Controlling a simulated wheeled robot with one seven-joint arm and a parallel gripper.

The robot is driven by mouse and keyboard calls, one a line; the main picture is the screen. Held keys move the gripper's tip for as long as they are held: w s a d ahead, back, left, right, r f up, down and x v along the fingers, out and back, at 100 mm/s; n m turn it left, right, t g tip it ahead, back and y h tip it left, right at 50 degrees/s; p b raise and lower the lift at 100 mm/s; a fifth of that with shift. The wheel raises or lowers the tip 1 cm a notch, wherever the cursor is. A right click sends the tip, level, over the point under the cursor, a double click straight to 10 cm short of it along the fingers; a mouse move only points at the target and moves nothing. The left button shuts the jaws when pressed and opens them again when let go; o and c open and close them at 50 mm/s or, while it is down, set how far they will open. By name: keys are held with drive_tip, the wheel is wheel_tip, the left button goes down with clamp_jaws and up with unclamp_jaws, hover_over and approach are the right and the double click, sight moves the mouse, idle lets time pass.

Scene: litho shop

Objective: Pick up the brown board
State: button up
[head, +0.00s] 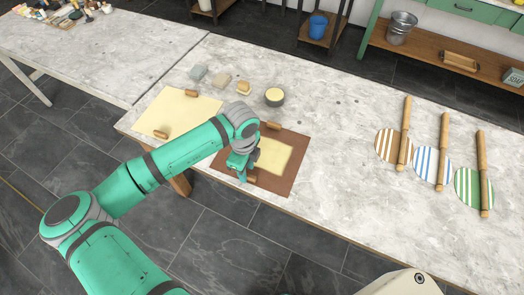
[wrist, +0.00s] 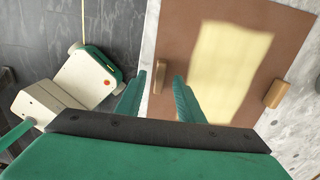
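The brown board (head: 285,185) lies flat on the marble-topped table with a pale yellow sheet (head: 274,155) on it. It has a wooden handle (head: 273,126) at its far edge and a second handle (wrist: 158,76) at its near edge. My gripper (head: 243,176) is at the near-left part of the board, pointing down. In the wrist view the two green fingers (wrist: 159,80) are apart, with the near handle showing between their tips. Contact with the handle cannot be told. The wrist view also shows the board (wrist: 185,35) and the far handle (wrist: 275,93).
A pale yellow board (head: 180,108) with wooden handles lies left of the brown one. Small blocks (head: 221,81) and a round bowl (head: 274,97) sit behind. Striped round paddles (head: 425,160) with rolling-pin-like handles lie at right. The marble table (head: 335,150) is clear between.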

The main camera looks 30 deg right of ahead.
drive_tip(key=shift+f, duration=1.05)
clamp_jaws()
drive_tip(key=shift+r, duration=0.2)
